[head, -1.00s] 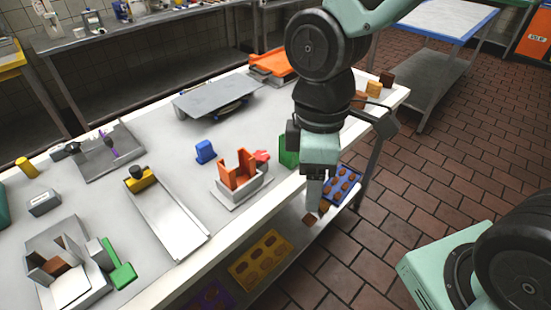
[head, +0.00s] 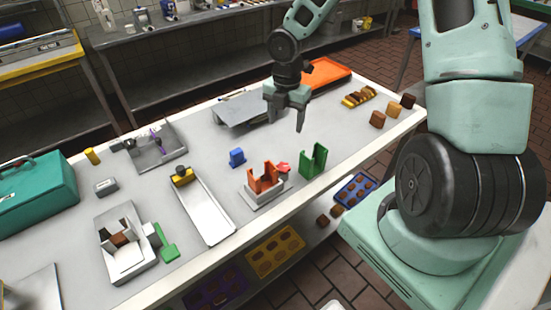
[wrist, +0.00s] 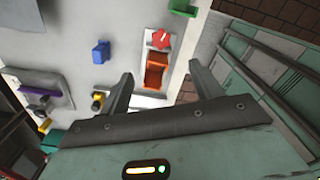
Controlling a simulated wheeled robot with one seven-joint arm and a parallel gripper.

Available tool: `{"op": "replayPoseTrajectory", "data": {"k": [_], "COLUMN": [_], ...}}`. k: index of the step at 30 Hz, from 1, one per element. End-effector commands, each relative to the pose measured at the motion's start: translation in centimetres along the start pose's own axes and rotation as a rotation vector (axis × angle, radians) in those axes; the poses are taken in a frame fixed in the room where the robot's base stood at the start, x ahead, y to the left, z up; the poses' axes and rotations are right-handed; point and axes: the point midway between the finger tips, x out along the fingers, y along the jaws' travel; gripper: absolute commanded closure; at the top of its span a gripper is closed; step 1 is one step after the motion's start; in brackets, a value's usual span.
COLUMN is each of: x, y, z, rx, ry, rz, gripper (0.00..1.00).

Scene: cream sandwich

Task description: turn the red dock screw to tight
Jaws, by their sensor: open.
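The red dock screw (head: 283,168) is a small red knob at the right end of the white dock base (head: 268,198), beside the orange upright holder (head: 263,178). In the wrist view the red screw (wrist: 161,40) lies beyond the orange holder (wrist: 155,72). My gripper (head: 286,125) is open and empty, above the table behind the screw in the head view, pointing down. In the wrist view its two fingers (wrist: 163,88) spread wide, with the orange holder showing between and beyond them. The screw's turn position is too small to tell.
A green upright holder (head: 312,160) stands right of the screw, and a blue block (head: 237,157) stands left. A grey raised plate (head: 247,108) lies behind. A white tray (head: 205,208) with a yellow block is farther left. The table's front edge is close to the dock.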

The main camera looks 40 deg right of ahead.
Motion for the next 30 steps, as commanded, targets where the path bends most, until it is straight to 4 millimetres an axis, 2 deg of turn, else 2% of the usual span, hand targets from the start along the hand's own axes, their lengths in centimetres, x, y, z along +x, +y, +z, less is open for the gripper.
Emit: {"op": "replayPoseTrajectory", "data": {"k": [18,24,30], "x": [12.3,15.1,16.3], "y": [0.0,0.0,0.0], "z": [-0.3,-0.2,-0.1], "rx": [-0.001,0.001,0.003], "ry": [0.002,0.001,0.0], "rz": [-0.004,-0.003,-0.001], "gripper": [0.36,0.36,0.36]}}
